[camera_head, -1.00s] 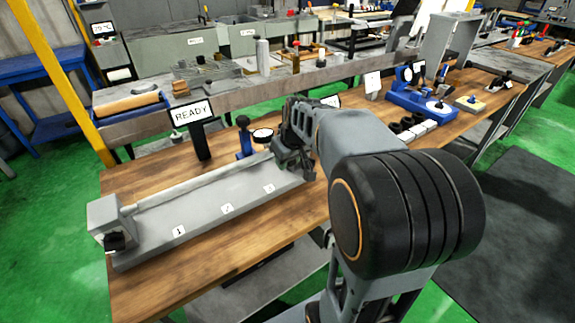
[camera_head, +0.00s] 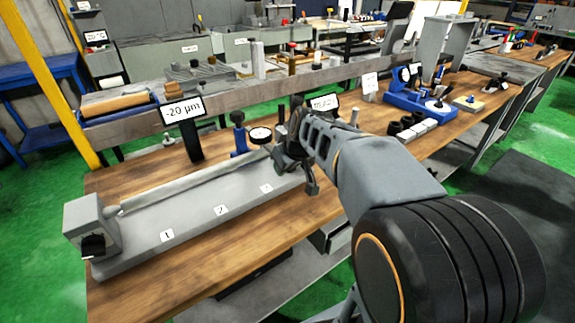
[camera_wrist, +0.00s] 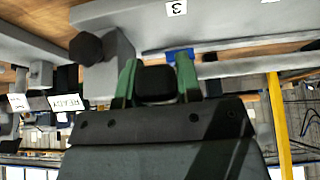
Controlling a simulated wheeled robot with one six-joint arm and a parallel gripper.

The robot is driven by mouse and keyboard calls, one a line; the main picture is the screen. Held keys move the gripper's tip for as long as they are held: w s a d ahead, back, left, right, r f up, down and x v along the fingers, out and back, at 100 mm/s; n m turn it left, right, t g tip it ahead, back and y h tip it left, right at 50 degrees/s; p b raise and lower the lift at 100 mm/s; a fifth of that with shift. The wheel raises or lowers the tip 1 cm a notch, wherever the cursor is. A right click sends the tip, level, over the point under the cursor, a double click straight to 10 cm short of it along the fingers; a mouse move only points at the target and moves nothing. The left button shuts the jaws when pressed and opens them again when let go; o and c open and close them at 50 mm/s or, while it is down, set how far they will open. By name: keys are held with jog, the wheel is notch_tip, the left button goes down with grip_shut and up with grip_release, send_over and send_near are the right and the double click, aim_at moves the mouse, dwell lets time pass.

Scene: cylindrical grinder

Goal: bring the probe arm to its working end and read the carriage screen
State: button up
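The grinder's long grey bed (camera_head: 195,231) lies on the wooden bench, with plates 1, 2 and 3 on its front. A pale bar runs along it from the grey end block (camera_head: 92,224). A screen (camera_head: 183,112) on a black post reads "-20 µm". A second screen (camera_head: 325,103) is partly hidden; in the wrist view a screen (camera_wrist: 65,103) reads "READY" upside down. My gripper (camera_head: 288,165) is at the bed's right end. Its green fingers (camera_wrist: 157,65) stand apart around a dark block (camera_wrist: 155,88); I cannot tell whether they squeeze it. I cannot make out the probe arm.
A blue stand (camera_head: 239,134) and a round dial (camera_head: 260,135) are behind the bed, near my gripper. Blue fixtures (camera_head: 418,100), black cylinders and white blocks stand farther right. The bench front before the bed is clear.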

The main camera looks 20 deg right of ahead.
jog(key=o, duration=0.4)
jog(key=shift+f, duration=0.15)
jog(key=shift+o, duration=0.2)
jog(key=p+v, duration=0.1)
jog(key=v, duration=1.2)
jog(key=shift+s+r, duration=0.2)
jog(key=shift+r, duration=0.15)
dwell(0.4)
jog(key=s+a+f+m+g+h+p, duration=0.1)
jog(key=s+a+f+m+g+p, duration=0.1)
jog(key=s+a+f+p, duration=0.5)
jog(key=shift+s+a+f+p, duration=0.25)
jog(key=shift+s+p, duration=0.65)
jog(key=shift+p, duration=0.3)
